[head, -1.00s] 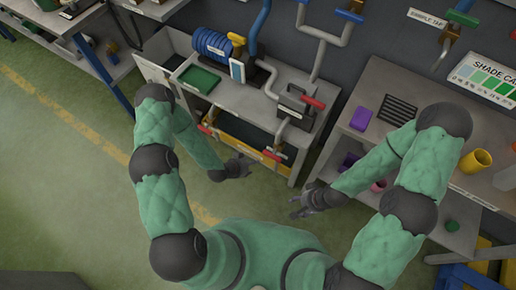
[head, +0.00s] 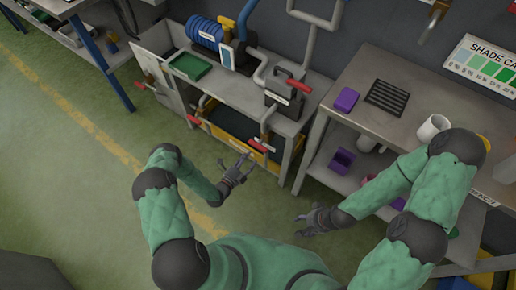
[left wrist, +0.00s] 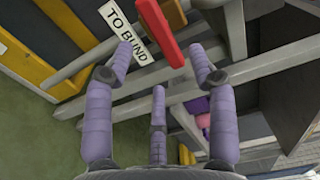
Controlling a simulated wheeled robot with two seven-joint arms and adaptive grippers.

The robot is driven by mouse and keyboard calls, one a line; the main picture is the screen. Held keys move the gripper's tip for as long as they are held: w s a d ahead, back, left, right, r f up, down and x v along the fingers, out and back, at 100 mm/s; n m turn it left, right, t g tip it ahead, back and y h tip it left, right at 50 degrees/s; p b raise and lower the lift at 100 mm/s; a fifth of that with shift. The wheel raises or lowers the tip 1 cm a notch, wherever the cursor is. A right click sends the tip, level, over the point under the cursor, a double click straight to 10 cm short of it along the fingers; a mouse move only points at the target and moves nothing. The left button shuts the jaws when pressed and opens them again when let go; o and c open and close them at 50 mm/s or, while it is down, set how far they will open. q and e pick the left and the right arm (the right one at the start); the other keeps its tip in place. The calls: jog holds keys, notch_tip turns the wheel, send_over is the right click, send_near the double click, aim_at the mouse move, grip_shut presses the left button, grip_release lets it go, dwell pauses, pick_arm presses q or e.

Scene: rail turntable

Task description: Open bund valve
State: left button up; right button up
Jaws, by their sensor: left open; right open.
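The valve marked by a white "TO BUND" sign (left wrist: 127,34) has a red lever (left wrist: 160,30), seen at the top of the left wrist view. In the head view, a red lever (head: 258,146) low on the front right of the bench appears to be the same one. My left gripper (head: 244,163) is open and empty, just short of this lever on the near side. In the left wrist view its spread fingers (left wrist: 160,62) point toward the lever, apart from it. My right gripper (head: 303,222) is open and empty, lower right, away from the valve.
Other red levers sit at the bench's left (head: 194,121), far left (head: 140,86) and top right (head: 299,86). A yellow-edged bin (head: 230,139) is under the bench top. A second table (head: 395,125) stands right. Green floor (head: 90,180) is clear at left.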

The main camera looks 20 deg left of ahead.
aim_at(258, 147)
pick_arm(q)
jog(key=b+x, duration=0.2)
jog(key=x, duration=0.5)
jog(key=shift+f, duration=0.15)
jog(key=shift+w+d, duration=0.2)
jog(key=shift+w, duration=0.35)
grip_shut()
